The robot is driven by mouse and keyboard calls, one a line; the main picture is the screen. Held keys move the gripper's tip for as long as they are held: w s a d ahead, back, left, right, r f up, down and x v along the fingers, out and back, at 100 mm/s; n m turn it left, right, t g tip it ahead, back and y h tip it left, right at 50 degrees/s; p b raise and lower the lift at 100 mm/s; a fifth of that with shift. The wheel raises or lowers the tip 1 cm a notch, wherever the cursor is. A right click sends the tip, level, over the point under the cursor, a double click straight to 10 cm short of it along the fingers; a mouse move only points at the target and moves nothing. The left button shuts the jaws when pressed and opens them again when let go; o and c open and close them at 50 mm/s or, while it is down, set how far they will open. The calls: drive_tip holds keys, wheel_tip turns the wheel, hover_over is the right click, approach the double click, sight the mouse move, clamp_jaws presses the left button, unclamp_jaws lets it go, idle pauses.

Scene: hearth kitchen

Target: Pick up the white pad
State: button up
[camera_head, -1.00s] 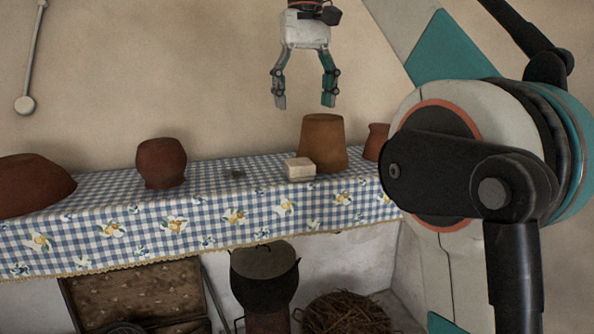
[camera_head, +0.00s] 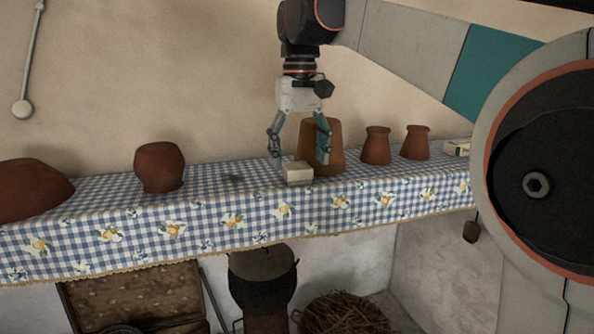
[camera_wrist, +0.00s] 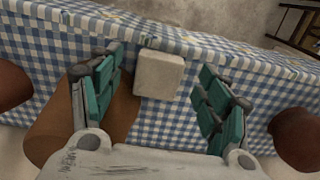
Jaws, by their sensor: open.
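The white pad (camera_head: 298,173) is a small pale block lying on the blue checked cloth near the shelf's front edge. In the wrist view the pad (camera_wrist: 159,74) lies between the two fingers, closer to the left one, with a gap on each side. My gripper (camera_head: 298,160) is open, pointing down just above and around the pad; it also shows in the wrist view (camera_wrist: 160,98). The fingers hold nothing. Whether the fingertips are level with the pad I cannot tell.
A brown pot (camera_head: 333,148) stands right behind the pad, close to the right finger. Two small clay pots (camera_head: 376,146) and a pale box (camera_head: 457,147) stand farther right.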

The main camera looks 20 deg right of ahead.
sight(299, 168)
drive_tip(key=shift+f, duration=1.3)
drive_tip(key=shift+s, duration=0.1)
drive_tip(key=c, duration=1.2)
drive_tip(key=shift+r, duration=0.2)
wheel_tip(299, 168, up, 20)
drive_tip(key=p, duration=0.3)
drive_tip(key=shift+f, duration=0.15)
